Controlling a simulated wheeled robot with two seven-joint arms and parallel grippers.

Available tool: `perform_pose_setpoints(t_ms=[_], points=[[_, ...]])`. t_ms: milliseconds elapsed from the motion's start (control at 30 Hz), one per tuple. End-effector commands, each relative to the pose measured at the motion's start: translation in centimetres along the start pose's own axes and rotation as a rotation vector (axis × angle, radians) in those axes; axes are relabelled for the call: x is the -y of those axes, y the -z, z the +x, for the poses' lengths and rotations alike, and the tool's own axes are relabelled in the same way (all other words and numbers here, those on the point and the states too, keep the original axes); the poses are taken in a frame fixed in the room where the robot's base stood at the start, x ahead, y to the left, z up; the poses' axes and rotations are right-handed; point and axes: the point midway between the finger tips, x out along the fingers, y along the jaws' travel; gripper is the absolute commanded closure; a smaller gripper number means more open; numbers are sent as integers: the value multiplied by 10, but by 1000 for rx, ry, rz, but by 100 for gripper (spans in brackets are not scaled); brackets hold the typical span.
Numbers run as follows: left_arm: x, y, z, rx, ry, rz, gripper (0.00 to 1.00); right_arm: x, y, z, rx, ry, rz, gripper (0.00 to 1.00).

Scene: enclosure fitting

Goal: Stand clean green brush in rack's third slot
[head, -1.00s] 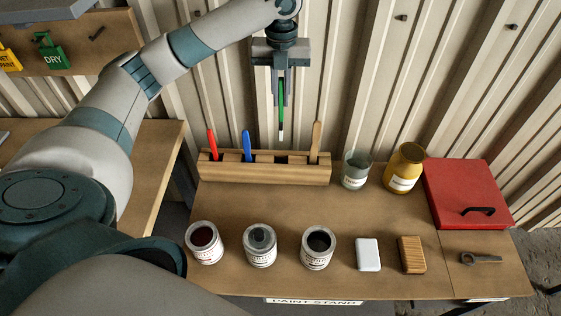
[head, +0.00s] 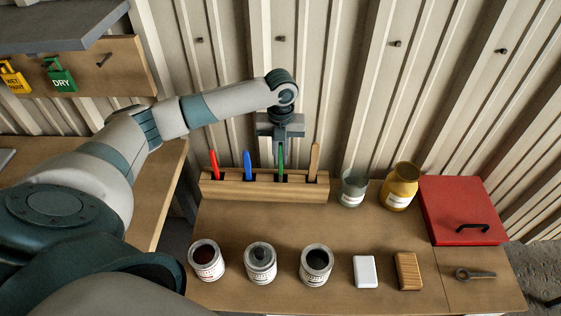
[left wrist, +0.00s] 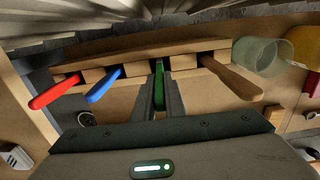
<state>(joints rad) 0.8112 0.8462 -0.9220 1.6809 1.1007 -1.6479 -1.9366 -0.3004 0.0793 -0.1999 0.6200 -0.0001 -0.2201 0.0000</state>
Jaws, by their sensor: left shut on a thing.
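The green brush (head: 281,160) stands upright in the third slot from the left of the wooden rack (head: 262,190). Its lower end is hidden inside the rack. My left gripper (head: 281,150) is above that slot, shut on the brush's green handle. The left wrist view also shows the green handle (left wrist: 159,85) between the two fingers, at the third slot of the rack (left wrist: 140,58). My right gripper is not in view.
A red brush (head: 213,164), a blue brush (head: 247,165) and a wooden-handled brush (head: 314,160) stand in the other slots. A glass jar (head: 353,188) and a yellow jar (head: 399,187) stand right of the rack. Cans (head: 261,262) line the front. The table between is clear.

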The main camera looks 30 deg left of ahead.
Motion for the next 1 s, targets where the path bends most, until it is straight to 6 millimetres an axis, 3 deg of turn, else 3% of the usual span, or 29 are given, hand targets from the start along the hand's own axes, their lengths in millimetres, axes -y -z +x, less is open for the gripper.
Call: perform_pose_setpoints(t_ms=[300,667,1000], points=[[0,0,2,-1,0,0,100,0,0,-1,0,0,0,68],[0,0,36,-1,-1,-1,100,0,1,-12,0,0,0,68],[0,0,39,0,0,0,100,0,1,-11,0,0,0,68]])
